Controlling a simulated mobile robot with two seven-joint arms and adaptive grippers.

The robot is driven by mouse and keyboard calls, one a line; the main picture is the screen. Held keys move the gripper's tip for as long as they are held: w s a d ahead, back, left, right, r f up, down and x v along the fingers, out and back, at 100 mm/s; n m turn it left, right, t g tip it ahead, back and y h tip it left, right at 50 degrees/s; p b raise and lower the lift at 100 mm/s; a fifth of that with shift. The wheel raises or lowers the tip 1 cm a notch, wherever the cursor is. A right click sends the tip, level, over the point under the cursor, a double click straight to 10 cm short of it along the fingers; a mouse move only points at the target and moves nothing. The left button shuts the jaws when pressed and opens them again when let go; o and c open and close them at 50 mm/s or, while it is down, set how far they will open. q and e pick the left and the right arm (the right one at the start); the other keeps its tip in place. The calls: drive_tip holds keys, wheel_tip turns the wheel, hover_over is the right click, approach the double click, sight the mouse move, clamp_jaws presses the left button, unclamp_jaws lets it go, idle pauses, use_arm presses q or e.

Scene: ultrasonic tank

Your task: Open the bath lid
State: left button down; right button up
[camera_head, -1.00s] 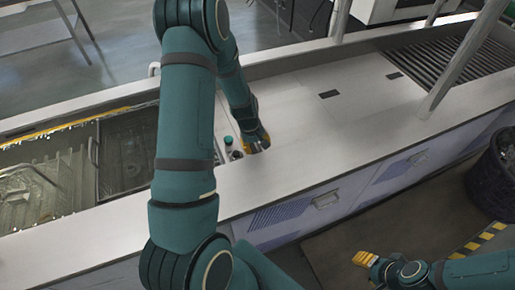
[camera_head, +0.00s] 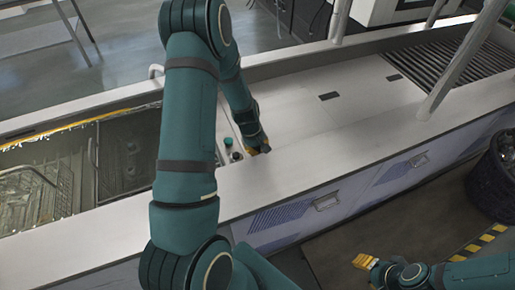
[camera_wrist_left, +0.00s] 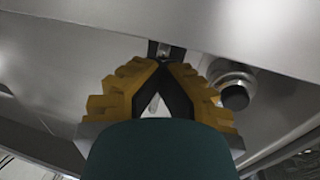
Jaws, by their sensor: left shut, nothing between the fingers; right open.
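The bath (camera_head: 128,160) is a sunken tank at the left of the white counter, with a wire basket (camera_head: 35,190) visible in it. I cannot make out the lid clearly; my left arm covers part of the bath's right side. A green button (camera_head: 228,141) and a black button (camera_head: 236,156) sit on the counter right of the bath. My left gripper (camera_head: 262,148) is shut and empty, low over the counter just right of these buttons. In the left wrist view its yellow fingers (camera_wrist_left: 160,68) point toward a small dark fitting (camera_wrist_left: 165,50). My right gripper (camera_head: 364,261) is open and empty, before the counter.
A dark round knob (camera_wrist_left: 235,97) stands right of the fingers in the left wrist view. White posts (camera_head: 465,70) rise at the counter's right, by a slatted section (camera_head: 445,58). A dark bin (camera_head: 495,175) stands at far right.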

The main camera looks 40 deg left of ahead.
use_arm(q)
drive_tip(key=shift+w+d, duration=0.35)
drive_tip(key=shift+w, duration=0.1)
drive_tip(key=w+d, duration=0.2)
drive_tip(key=w, duration=0.2)
drive_tip(key=w+d, duration=0.2)
drive_tip(key=w, duration=0.2)
drive_tip(key=w+d, duration=0.3)
drive_tip(key=w, duration=0.2)
drive_tip(key=shift+f+p, duration=0.2)
drive_tip(key=shift+p, duration=0.1)
drive_tip(key=w+d+b, duration=0.1)
drive_tip(key=w+d, duration=0.1)
drive_tip(key=w, duration=0.2)
drive_tip(key=w+d+b, duration=0.1)
drive_tip(key=w+d, duration=0.1)
drive_tip(key=w, duration=0.2)
drive_tip(key=w+d+b, duration=0.1)
drive_tip(key=w+d, duration=0.1)
drive_tip(key=w, duration=0.2)
drive_tip(key=shift+w+d, duration=0.1)
drive_tip(key=shift+w, duration=0.1)
drive_tip(key=c, duration=1)
unclamp_jaws()
drive_tip(key=shift+w, duration=0.1)
drive_tip(key=shift+c, duration=0.2)
drive_tip(key=shift+r, duration=0.1)
wheel_tip(320, 180, up, 12)
drive_tip(key=s+a, duration=0.1)
drive_tip(key=s, duration=0.1)
